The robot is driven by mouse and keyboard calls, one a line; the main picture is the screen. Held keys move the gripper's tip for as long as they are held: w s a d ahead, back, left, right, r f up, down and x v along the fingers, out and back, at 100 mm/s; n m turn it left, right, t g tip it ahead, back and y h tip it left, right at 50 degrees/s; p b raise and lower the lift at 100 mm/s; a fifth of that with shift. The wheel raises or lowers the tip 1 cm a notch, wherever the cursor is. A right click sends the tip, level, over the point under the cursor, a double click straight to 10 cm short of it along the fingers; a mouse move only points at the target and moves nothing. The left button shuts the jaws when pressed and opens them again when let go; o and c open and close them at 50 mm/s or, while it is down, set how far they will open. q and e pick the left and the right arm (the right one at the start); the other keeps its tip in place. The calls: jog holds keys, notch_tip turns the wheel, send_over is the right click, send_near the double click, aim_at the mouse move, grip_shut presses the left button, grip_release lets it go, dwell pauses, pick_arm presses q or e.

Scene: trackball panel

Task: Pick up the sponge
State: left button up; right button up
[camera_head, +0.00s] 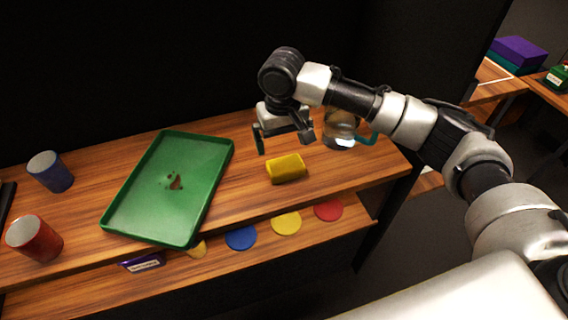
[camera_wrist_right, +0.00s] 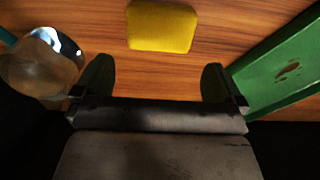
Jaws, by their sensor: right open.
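A yellow sponge (camera_head: 286,169) lies on the wooden shelf top, right of the green tray. It also shows in the right wrist view (camera_wrist_right: 161,27), ahead of and between the two fingers, apart from them. My right gripper (camera_head: 283,143) is open and empty, just behind and above the sponge in the head view. Its two green-padded fingers (camera_wrist_right: 157,84) stand wide apart in the right wrist view. My left gripper is not in view.
A green tray (camera_head: 150,214) with a brown stain lies left of the sponge. A glass pitcher (camera_head: 340,131) with a teal handle stands right of my gripper. A blue cup (camera_head: 50,172) and red cup (camera_head: 35,239) stand at left. Coloured discs (camera_head: 241,237) lie on the lower shelf.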

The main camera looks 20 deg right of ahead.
aim_at(283, 159)
notch_tip(283, 159, down, 3)
jog(key=shift+w+r, duration=0.1)
jog(key=shift+w, duration=0.05)
jog(key=shift+f+b, duration=0.3)
jog(key=shift+f, duration=2.15)
jog(key=c, duration=0.6)
